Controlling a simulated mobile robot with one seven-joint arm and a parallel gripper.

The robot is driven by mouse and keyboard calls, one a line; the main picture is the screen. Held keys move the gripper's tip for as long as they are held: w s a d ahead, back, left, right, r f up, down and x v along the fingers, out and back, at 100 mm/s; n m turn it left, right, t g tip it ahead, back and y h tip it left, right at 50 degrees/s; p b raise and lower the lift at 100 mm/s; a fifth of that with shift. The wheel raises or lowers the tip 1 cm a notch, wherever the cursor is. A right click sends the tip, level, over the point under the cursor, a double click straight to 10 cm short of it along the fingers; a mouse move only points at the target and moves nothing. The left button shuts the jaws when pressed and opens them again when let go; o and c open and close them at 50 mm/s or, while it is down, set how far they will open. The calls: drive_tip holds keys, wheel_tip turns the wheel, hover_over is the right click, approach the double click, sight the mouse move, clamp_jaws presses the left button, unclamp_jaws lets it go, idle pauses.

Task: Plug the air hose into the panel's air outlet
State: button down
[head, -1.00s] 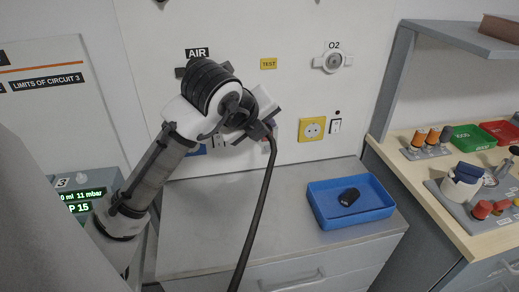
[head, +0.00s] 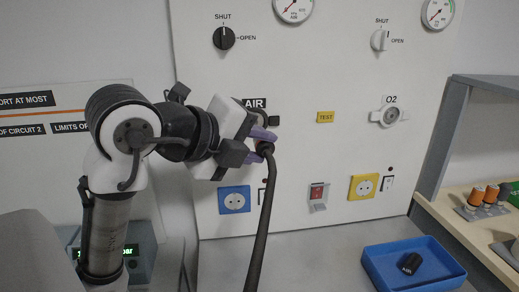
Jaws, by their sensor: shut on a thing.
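My gripper (head: 262,142), with purple fingers, is in the middle of the head view. It is shut on the end of the dark air hose (head: 261,215), which hangs down from it past the bottom edge. A dark red part of the hose end shows at the fingers. The label AIR (head: 254,104) is on the white panel (head: 300,60). The air outlet (head: 273,121) is just above the fingers and mostly hidden behind my gripper. I cannot tell whether the hose end touches the outlet.
The O2 outlet (head: 388,115) is to the right. Blue (head: 234,200) and yellow (head: 363,187) sockets are lower. A blue tray (head: 413,268) holds a black object (head: 409,263) on the counter.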

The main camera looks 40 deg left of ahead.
drive_tip(key=shift+w+a+p, duration=0.55)
drive_tip(key=shift+w+a, duration=1.25)
drive_tip(key=shift+a, duration=0.3)
drive_tip(key=shift+w+a, duration=0.9)
drive_tip(key=shift+a, duration=0.15)
idle(0.5)
drive_tip(key=c, duration=1)
unclamp_jaws()
drive_tip(key=shift+c, duration=0.2)
drive_tip(key=b+v, duration=0.1)
drive_tip(key=v, duration=1.3)
drive_tip(key=shift+b, duration=0.3)
drive_tip(key=shift+w+d, duration=0.1)
